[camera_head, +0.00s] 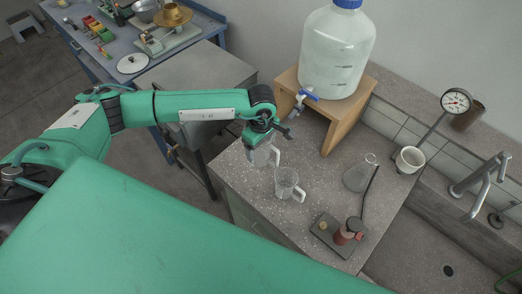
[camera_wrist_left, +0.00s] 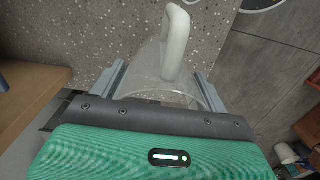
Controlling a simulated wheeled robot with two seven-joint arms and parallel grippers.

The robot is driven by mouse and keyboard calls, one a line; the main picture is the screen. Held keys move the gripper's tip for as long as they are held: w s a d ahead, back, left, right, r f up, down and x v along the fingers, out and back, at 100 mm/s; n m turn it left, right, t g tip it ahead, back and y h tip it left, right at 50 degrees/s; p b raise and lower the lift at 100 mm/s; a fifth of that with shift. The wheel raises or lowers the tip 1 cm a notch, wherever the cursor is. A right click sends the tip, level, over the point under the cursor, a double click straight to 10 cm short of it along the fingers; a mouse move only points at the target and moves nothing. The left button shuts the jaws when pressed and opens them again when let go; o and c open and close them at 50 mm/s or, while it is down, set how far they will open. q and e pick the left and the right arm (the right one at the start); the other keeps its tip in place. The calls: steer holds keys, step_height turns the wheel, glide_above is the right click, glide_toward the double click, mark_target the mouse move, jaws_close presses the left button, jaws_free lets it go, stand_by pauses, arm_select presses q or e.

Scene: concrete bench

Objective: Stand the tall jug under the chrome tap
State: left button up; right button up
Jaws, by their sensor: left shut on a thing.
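My left gripper (camera_head: 266,136) is shut on a clear jug (camera_head: 262,156) with a pale handle, at the left edge of the bench top. In the left wrist view the jug (camera_wrist_left: 150,72) is between the two fingers, its white handle pointing away from the palm. The gripper hides its upper part in the head view. A second clear jug (camera_head: 285,181) with a handle stands just in front of it; I cannot tell which is taller. The chrome tap (camera_head: 484,186) rises over the sink at far right. My right gripper is out of view.
A big water bottle with a blue-levered spigot (camera_head: 305,95) sits on a wooden stand (camera_head: 338,127). The sink (camera_head: 425,255) is at right.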

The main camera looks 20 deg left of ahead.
mark_target(261, 155)
arm_select(q)
step_height(261, 155, down, 5)
steer(key=shift+r+p, duration=0.1)
steer(key=shift+p, duration=0.6)
steer(key=shift+f, duration=0.25)
steer(key=shift+f+b, duration=0.1)
steer(key=shift+b, duration=0.25)
steer(key=o, duration=1)
